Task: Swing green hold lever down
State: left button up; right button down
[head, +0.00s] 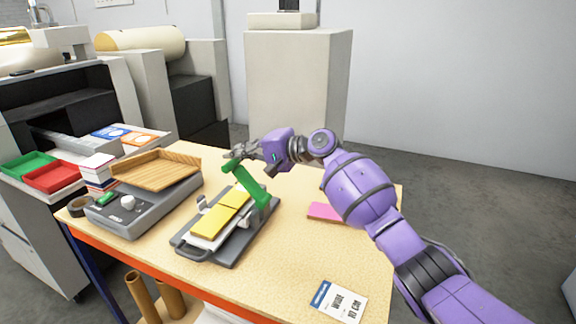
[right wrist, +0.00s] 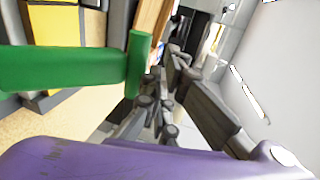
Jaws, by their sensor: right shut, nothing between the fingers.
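The green hold lever (head: 247,185) stands tilted up from the right side of a dark grey clamp base (head: 217,253). Its upper end carries a short crossbar. Yellow pads (head: 222,212) lie on a white block on the base. My right gripper (head: 240,154) is at the lever's upper end, fingers shut with nothing between them. In the right wrist view the green lever (right wrist: 70,68) runs in from the left, its crossbar (right wrist: 139,63) beside the gripper fingers (right wrist: 158,100). I cannot tell whether they touch. My left gripper is not in view.
A grey scale-like device (head: 130,215) with a wooden tray (head: 160,172) stands left of the clamp. A pink pad (head: 325,212) and a printed card (head: 337,302) lie on the table (head: 280,270). Green and red trays (head: 52,177) sit further left. The table's front middle is clear.

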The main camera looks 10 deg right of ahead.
jog(key=w+a+f+g+h, duration=0.1)
jog(key=a+f+h, duration=0.1)
jog(key=w+a+f+g+h, duration=0.1)
jog(key=a+f+h, duration=0.1)
jog(key=f, duration=0.1)
jog(key=w+a+f+g+h+b, duration=0.1)
jog(key=w+a+f+g+h, duration=0.1)
jog(key=shift+f, duration=0.25)
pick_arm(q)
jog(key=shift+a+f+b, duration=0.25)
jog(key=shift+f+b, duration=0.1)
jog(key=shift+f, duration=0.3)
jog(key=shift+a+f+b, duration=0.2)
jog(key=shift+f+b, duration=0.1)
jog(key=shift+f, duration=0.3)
pick_arm(e)
jog(key=shift+w+a+f, duration=0.15)
jog(key=shift+a+f, duration=0.05)
jog(key=shift+f, duration=0.4)
jog(key=shift+w+a+f, duration=0.1)
jog(key=shift+a+f, duration=0.05)
jog(key=shift+f, duration=0.45)
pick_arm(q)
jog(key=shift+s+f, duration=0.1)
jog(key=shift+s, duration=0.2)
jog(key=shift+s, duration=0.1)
